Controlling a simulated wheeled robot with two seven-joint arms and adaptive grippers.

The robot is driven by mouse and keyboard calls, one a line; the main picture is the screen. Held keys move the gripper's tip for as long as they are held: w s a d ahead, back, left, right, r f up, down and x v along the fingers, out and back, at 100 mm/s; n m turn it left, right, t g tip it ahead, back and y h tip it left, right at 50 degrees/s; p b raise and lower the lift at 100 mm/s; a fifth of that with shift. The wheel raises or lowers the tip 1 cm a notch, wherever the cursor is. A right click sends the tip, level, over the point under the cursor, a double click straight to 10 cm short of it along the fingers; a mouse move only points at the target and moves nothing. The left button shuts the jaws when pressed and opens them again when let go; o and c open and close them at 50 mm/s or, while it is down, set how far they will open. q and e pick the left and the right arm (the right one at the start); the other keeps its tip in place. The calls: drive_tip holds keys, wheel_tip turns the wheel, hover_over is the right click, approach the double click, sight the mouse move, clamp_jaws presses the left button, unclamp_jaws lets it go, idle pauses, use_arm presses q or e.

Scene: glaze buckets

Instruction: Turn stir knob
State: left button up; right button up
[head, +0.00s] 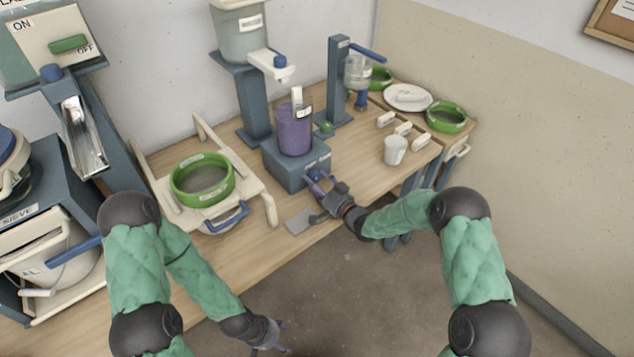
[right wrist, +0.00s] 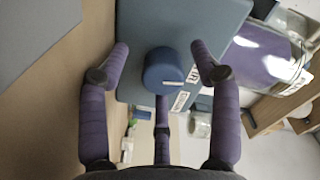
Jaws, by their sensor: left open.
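The stir knob (right wrist: 164,72) is a short blue cylinder with a pale line on it, on the front of a blue stirrer base (head: 285,170). It shows small in the head view (head: 313,175). A purple container (head: 294,135) stands on the base. My right gripper (head: 317,186) is at the base's front; in the right wrist view its purple fingers (right wrist: 160,70) are spread on either side of the knob, with gaps and a third finger below. My left gripper (head: 276,340) is open and empty, low in front of the table, away from the stirrer.
A green-rimmed sieve (head: 202,180) sits on a cream frame left of the stirrer. A grey plate (head: 298,222) lies at the table's front edge. A white cup (head: 395,150) and a blue-handled stand (head: 338,85) are to the right. Floor in front is clear.

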drive_tip(key=shift+d, duration=0.15)
drive_tip(key=shift+s+d+r, duration=0.1)
drive_tip(key=shift+d, duration=0.05)
drive_tip(key=v, duration=1.1)
drive_tip(key=shift+s+d, duration=0.1)
drive_tip(key=shift+s, duration=0.2)
